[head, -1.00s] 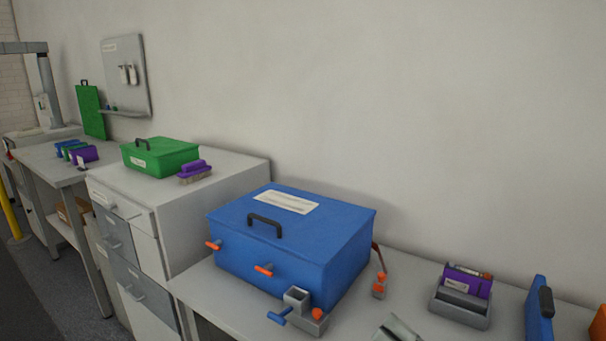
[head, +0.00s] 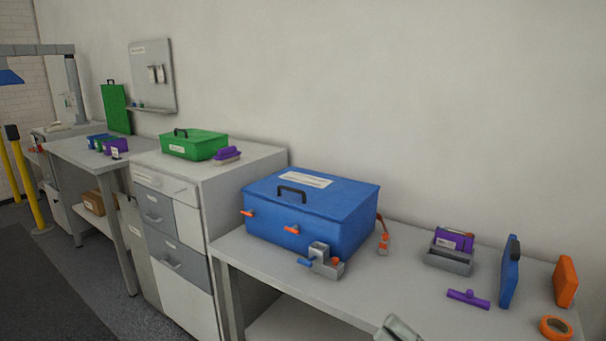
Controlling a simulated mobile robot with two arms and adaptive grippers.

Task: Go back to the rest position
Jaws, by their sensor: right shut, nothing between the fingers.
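My right gripper (head: 398,328) shows as a small pale grey shape at the bottom edge of the head view, right of centre. It is shut and empty, and the rest of its arm is cut off below the frame. It appears in front of the workbench (head: 455,300) and touches nothing that I can see. My left gripper is not in view.
On the bench stand a blue box (head: 310,215), a small grey clamp-like fixture (head: 325,265), a grey holder (head: 447,262), a purple tool (head: 468,299), a blue panel (head: 509,280) and an orange tape roll (head: 556,328). Drawers (head: 180,240) stand left. Open floor (head: 50,280) shows lower left.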

